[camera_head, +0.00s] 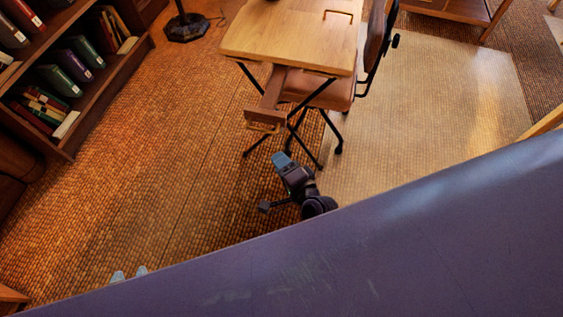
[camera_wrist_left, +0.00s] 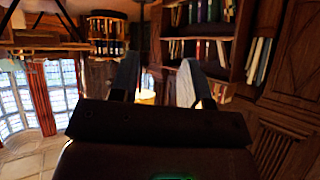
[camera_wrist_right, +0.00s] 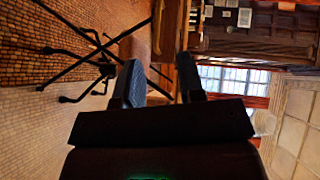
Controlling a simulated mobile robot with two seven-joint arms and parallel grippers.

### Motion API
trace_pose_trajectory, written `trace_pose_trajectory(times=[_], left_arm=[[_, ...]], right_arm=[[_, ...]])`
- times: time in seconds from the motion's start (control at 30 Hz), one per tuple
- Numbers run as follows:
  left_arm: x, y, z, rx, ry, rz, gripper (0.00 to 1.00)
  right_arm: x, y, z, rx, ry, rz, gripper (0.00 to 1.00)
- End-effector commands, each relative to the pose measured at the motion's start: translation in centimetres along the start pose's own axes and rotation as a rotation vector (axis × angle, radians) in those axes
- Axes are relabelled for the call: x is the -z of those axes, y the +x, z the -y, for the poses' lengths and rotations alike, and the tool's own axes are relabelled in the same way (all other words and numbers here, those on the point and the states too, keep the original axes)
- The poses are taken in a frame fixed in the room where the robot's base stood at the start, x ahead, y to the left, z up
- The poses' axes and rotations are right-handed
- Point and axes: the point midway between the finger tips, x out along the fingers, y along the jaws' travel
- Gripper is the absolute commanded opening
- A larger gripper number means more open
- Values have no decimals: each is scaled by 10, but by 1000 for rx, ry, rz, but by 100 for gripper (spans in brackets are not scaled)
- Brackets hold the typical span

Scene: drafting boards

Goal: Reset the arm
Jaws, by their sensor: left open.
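My left gripper (camera_head: 130,274) shows only as two pale blue fingertips at the lower left of the head view, over the carpet. In the left wrist view its fingers (camera_wrist_left: 159,80) stand apart with nothing between them. My right gripper (camera_head: 282,161) is in the middle of the head view, just below the desk's drawer, with its blue fingers seen nearly edge-on. In the right wrist view its fingers (camera_wrist_right: 161,84) are apart and empty. Most of both arms is hidden behind a large purple part of my own body.
A drafting desk (camera_head: 285,42) has a pulled-out drawer (camera_head: 268,98) near my right gripper. A wheeled chair (camera_head: 330,92) stands under it. A bookshelf (camera_head: 105,68) is at the left, a black lamp base (camera_head: 187,28) behind. Carpet at left is clear.

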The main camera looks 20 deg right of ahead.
Motion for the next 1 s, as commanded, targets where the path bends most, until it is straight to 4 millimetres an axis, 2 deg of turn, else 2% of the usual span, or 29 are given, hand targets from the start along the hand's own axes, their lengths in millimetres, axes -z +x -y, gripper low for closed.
trace_pose_trajectory(times=[0.57, 0.63, 0.7, 0.83, 0.93, 1.0], left_arm=[[-1, -2, 2, 0, 9, 3, 43], [-7, -2, 1, 0, 4, 15, 43], [-10, -2, 0, 0, -1, 20, 43], [-9, -2, -2, 1, -8, 15, 43], [-6, -2, -2, 2, -9, 8, 43], [-3, -3, -1, 2, -9, 4, 43]], right_arm=[[0, 0, 1, 1, 0, 0, 36], [-1, 0, 0, -5, -44, 7, 36], [-5, 0, -2, -21, -144, 36, 36], [-4, 1, 15, -25, -470, 95, 36], [8, -14, 22, -57, -739, 121, 36], [22, -31, 23, -98, -921, 134, 36]])
